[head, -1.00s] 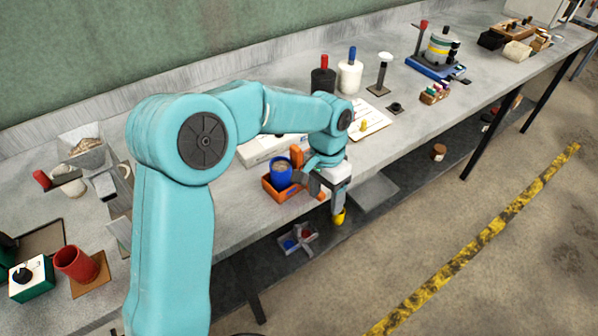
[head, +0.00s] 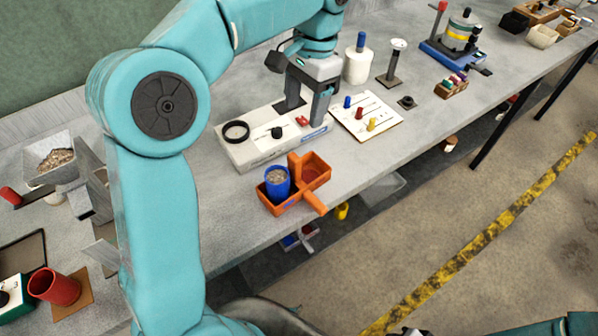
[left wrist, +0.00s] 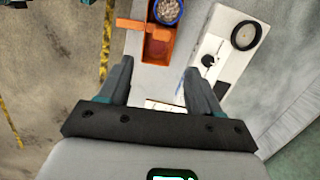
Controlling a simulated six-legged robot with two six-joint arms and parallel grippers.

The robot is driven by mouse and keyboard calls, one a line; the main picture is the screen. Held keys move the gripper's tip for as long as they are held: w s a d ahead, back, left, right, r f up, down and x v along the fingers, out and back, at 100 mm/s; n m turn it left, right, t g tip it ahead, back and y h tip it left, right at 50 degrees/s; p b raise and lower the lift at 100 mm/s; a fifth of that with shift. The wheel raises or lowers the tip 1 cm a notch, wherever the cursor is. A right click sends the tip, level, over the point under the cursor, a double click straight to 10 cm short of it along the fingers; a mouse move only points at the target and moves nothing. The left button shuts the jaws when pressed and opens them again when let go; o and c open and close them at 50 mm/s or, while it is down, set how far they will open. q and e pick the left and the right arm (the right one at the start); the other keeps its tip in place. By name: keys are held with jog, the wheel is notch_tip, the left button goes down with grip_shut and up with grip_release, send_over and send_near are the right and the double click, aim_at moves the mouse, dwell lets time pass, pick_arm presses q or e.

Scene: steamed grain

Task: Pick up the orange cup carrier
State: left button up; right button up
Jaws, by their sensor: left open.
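The orange cup carrier (head: 316,202) sits near the front edge of the bench, with a handle sticking out toward the front. A blue cup (head: 277,184) of grain stands in its left compartment; the right one looks empty. In the left wrist view the carrier (left wrist: 158,47) lies beyond the fingers, with the blue cup (left wrist: 168,10) at the top edge. My left gripper (head: 306,108) is open and empty, behind the carrier and above the white device. It also shows in the left wrist view (left wrist: 158,80). My right gripper's fingers do not show; only an unclear part appears at the bottom edge.
A white device (head: 245,150) with a black ring stands behind the carrier. A white board (head: 350,125) with coloured pegs lies to its right. A white bottle (head: 356,66) and stand (head: 391,68) are farther back. A yellow cup (head: 342,211) is below the bench edge.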

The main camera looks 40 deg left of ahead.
aim_at(295, 157)
pick_arm(q)
jog(key=f, duration=0.3)
jog(key=s+f+b, duration=0.1)
jog(key=f, duration=0.3)
jog(key=a+f, duration=0.1)
jog(key=f, duration=0.3)
jog(key=shift+s+a+f, duration=0.1)
jog(key=shift+s, duration=0.05)
jog(key=shift+f, duration=0.25)
jog(key=f, duration=0.2)
jog(key=s+f, duration=0.1)
jog(key=f, duration=0.1)
jog(key=shift+s+f, duration=0.1)
jog(key=shift+f, duration=0.3)
jog(key=shift+s+r, duration=0.1)
jog(key=shift+r, duration=0.05)
grip_shut()
